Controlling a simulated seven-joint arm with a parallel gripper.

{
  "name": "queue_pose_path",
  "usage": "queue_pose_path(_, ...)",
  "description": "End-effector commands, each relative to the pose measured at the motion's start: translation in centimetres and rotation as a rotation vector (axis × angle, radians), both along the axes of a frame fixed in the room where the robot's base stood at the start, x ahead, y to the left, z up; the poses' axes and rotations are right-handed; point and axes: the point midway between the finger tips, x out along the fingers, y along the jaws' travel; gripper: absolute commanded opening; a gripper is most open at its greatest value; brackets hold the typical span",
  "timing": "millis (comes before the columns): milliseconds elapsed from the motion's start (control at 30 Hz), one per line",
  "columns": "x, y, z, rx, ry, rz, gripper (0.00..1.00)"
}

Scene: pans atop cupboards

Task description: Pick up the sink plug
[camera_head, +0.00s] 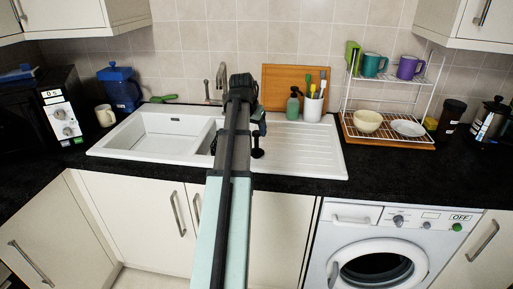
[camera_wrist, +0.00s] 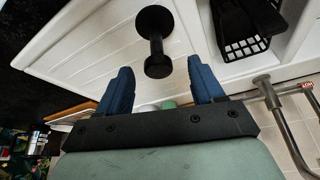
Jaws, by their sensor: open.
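The sink plug (camera_wrist: 155,22) is black, with a round disc joined by a short stem to a smaller knob (camera_wrist: 158,66). It is on the white ribbed drainboard, and in the head view it shows just right of my arm (camera_head: 257,153). My gripper (camera_wrist: 161,84) is open, with its two blue fingers apart and nothing between their tips. In the wrist view the plug's knob lies just beyond the gap between the fingertips. In the head view my arm hides part of the sink and most of the gripper.
A black slotted basket (camera_wrist: 243,44) sits in the small bowl beside the drainboard. A tap (camera_head: 221,78) stands behind the sink (camera_head: 128,143). A green soap bottle (camera_head: 293,105), a white utensil pot (camera_head: 312,108) and a wooden board (camera_head: 278,82) stand behind the drainboard. The drainboard's right part is clear.

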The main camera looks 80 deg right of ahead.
Motion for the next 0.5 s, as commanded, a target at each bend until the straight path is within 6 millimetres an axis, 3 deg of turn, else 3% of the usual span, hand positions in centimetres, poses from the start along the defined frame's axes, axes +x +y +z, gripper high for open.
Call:
queue_pose_path(333,-0.3,-0.6,-1.2,0.0,0.0,0.0,0.67)
queue_pose_path(500,-0.7,-1.4,-2.9,0.001,-0.001,-0.001,0.67)
